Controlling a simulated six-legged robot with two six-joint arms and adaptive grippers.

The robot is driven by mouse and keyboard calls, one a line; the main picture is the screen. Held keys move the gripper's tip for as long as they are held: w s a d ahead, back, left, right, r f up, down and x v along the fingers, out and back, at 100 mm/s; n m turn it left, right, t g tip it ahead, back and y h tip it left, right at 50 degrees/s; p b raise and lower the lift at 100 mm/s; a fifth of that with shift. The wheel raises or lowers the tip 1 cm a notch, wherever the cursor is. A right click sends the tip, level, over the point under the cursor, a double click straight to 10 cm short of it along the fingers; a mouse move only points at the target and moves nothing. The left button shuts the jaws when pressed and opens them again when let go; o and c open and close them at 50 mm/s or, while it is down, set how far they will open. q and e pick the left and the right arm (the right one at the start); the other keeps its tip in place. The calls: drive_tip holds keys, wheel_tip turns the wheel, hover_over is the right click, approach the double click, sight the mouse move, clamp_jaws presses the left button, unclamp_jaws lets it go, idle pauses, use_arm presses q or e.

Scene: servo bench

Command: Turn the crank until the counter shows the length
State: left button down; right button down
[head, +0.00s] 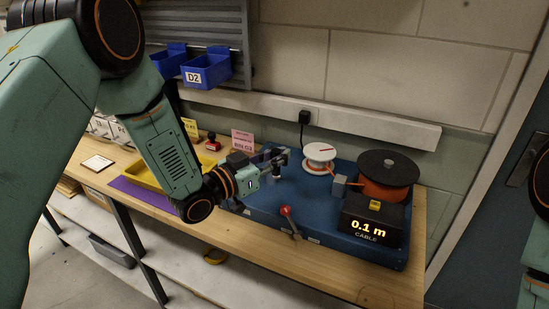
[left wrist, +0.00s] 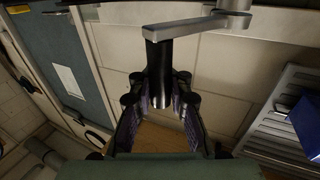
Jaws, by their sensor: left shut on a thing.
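The counter (head: 369,229) on the blue machine base (head: 335,225) reads "0.1 m" above the word CABLE. My left gripper (head: 273,166) is shut on the crank's handle, at the left part of the base. In the left wrist view the black handle (left wrist: 158,75) stands between the two fingers, and the grey crank arm (left wrist: 185,30) runs across its end. A white spool (head: 320,153) and a large orange cable reel with a black top (head: 388,170) sit on the base. A pink card (head: 243,140) stands behind; its writing is too small to read. My right gripper is out of view.
A red-knobbed lever (head: 287,213) stands at the base's front edge. A grey block (head: 340,186) sits between spool and reel. A yellow tray (head: 150,173), a red stamp (head: 212,142) and blue bins (head: 205,70) are to the left.

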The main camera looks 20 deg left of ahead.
use_arm(q)
drive_tip(key=shift+w+d+f+n+t+y+b, duration=0.1)
drive_tip(key=shift+d+n+t+y+b, duration=0.05)
drive_tip(key=shift+d+y, duration=0.15)
drive_tip(key=shift+w+d+f+n+t+y+b, duration=0.1)
drive_tip(key=shift+w+d+n+y, duration=0.1)
drive_tip(key=shift+d, duration=0.25)
drive_tip(key=shift+w+d+f+n+t+y+b, duration=0.1)
drive_tip(key=shift+d+n+t+y+b, duration=0.1)
drive_tip(key=shift+d, duration=0.15)
drive_tip(key=shift+w+d+r+n+y, duration=0.1)
drive_tip(key=shift+w+d+n+y, duration=0.2)
drive_tip(key=shift+y, duration=0.3)
drive_tip(key=shift+a+t, duration=0.15)
drive_tip(key=shift+t, duration=0.1)
idle(0.5)
drive_tip(key=c, duration=1.3)
unclamp_jaws()
drive_tip(key=shift+s+r, duration=0.15)
drive_tip(key=shift+r, duration=0.1)
drive_tip(key=shift+o, duration=0.2)
drive_tip(key=shift+a, duration=0.1)
